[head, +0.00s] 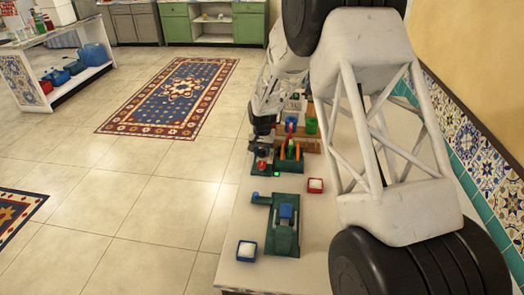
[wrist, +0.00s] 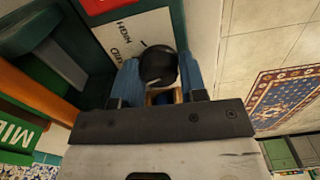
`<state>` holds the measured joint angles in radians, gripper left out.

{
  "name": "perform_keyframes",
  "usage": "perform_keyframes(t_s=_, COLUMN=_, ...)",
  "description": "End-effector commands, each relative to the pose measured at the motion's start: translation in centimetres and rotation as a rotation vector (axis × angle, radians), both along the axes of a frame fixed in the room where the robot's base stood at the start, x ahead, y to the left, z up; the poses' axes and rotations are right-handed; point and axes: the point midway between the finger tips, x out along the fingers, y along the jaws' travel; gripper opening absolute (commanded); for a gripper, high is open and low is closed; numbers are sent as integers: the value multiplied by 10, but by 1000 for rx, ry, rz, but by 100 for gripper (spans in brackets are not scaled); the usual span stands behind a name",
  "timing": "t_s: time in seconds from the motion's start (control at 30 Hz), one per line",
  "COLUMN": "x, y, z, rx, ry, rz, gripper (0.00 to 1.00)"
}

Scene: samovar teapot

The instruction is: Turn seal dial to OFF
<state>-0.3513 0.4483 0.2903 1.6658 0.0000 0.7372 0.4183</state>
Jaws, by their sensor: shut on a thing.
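The dial is a round black knob (wrist: 158,66) in front of a white label plate (wrist: 135,40) in the wrist view. The plate carries dark upside-down lettering, including what looks like HIGH; I cannot make out an OFF mark. My gripper (wrist: 160,84) has blue finger pads on both sides of the knob and is shut on it. The knob's pointer direction cannot be told. In the head view my gripper (head: 263,137) is small and dark at the left edge of the counter, and the knob cannot be made out there.
A green machine with orange bars (head: 289,155) stands beside my gripper. Open tiled floor lies left.

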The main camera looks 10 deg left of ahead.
Motion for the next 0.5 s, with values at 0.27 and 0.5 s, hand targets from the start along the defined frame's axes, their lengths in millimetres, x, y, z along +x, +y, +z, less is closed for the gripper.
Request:
perform_keyframes(t_s=0.27, x=0, y=0, z=0, rx=0, ry=-1, rz=262, gripper=15)
perform_keyframes(t_s=0.5, x=0, y=0, z=0, rx=0, ry=0, rz=489, gripper=15)
